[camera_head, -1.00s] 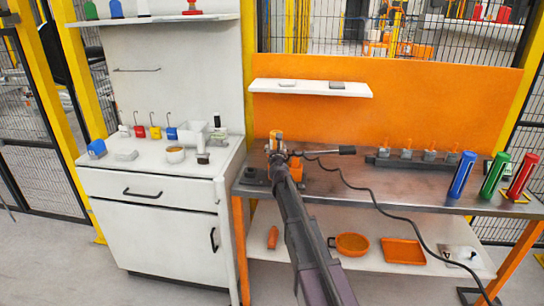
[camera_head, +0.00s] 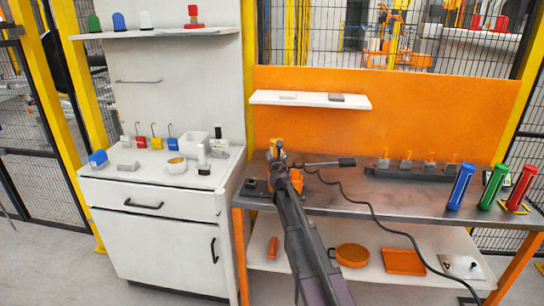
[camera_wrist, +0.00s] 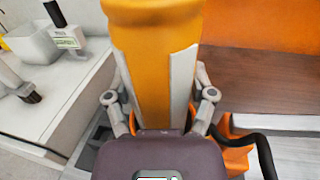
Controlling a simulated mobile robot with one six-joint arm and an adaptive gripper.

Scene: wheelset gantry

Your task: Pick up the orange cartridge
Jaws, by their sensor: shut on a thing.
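The orange cartridge (camera_wrist: 155,70) stands between the fingers in the wrist view, a yellow-orange cylinder with its upper end cut off by the frame. My gripper (camera_wrist: 160,110) is shut on it, with a finger on each side. The cartridge's lower end is hidden by my gripper.
An orange part (camera_head: 296,181) and a cable-connected tool (camera_head: 330,163) are close to my gripper. Blue (camera_head: 460,187), green (camera_head: 494,187) and red (camera_head: 523,182) cylinders stand at the bench's right. A white cabinet (camera_head: 160,245) is at left. The bench's middle front is clear.

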